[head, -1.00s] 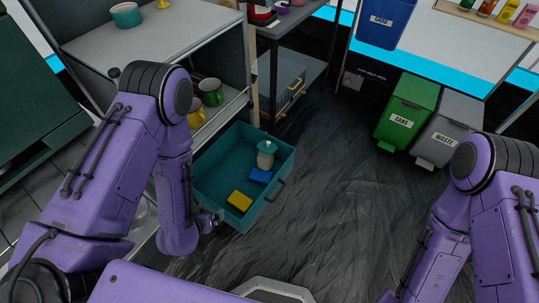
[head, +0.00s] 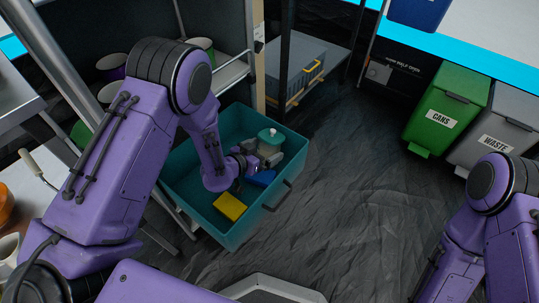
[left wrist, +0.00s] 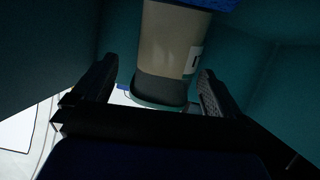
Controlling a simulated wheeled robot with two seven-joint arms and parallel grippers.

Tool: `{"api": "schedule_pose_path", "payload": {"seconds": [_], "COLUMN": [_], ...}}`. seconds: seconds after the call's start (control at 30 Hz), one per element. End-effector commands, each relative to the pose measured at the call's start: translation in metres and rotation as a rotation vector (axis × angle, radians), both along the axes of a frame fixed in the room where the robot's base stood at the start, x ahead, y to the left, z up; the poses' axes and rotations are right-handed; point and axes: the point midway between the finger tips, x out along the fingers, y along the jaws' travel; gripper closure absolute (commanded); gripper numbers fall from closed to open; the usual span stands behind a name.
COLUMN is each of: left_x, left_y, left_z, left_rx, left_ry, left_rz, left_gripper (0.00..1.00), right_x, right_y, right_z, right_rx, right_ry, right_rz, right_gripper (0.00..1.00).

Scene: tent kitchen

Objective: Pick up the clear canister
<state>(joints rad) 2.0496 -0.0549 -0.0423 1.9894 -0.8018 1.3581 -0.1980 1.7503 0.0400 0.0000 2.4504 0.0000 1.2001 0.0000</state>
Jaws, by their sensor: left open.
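The clear canister (head: 268,145) with a teal lid stands in the far end of the teal drawer (head: 233,240). My left gripper (head: 266,160) is inside the drawer, right at the canister. In the left wrist view the canister (left wrist: 170,45) sits between the two open fingers of my left gripper (left wrist: 155,82), with its dark band and teal lid edge toward the palm. A gap shows on the finger sides, so the jaws are not closed on it. My right gripper is out of view.
A blue sponge (head: 262,178) and a yellow sponge (head: 230,207) lie on the drawer floor. The drawer walls surround my left gripper closely. Green (head: 445,110) and grey (head: 497,130) bins stand at right. The floor in the middle is clear.

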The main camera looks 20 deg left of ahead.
Motion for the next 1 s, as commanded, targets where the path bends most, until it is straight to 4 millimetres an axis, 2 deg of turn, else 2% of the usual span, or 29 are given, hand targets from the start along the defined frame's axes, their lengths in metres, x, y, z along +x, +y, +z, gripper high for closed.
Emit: {"api": "schedule_pose_path", "payload": {"seconds": [0.03, 0.2, 0.43, 0.67, 0.7, 0.73, 0.9, 1.0], "left_x": [0.008, 0.028, 0.029, 0.029, 0.029, 0.029, 0.029, 0.029], "left_y": [-0.002, -0.009, -0.008, -0.008, -0.008, -0.008, -0.008, -0.008], "left_z": [-0.012, -0.018, -0.017, -0.017, -0.017, -0.016, -0.016, -0.006], "left_rx": [0.0, 0.0, 0.001, 0.001, 0.001, 0.0, 0.0, 0.0], "left_ry": [-0.001, -0.001, 0.001, 0.001, 0.001, -0.001, -0.001, -0.002], "left_rz": [0.0, 0.002, 0.003, 0.003, 0.003, 0.003, 0.003, 0.003], "left_gripper": [0.0, 0.0, 0.0, 0.75, 0.88, 0.93, 0.93, 0.93], "right_x": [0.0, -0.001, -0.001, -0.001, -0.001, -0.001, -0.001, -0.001], "right_y": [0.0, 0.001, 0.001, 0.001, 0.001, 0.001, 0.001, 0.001], "right_z": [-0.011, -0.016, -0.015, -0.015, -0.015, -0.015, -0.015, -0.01], "right_rx": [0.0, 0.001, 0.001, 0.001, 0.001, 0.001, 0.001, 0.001], "right_ry": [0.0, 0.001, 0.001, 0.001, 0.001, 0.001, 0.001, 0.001], "right_rz": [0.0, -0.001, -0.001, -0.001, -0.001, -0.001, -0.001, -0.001], "right_gripper": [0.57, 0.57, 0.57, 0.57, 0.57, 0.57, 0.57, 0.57]}}
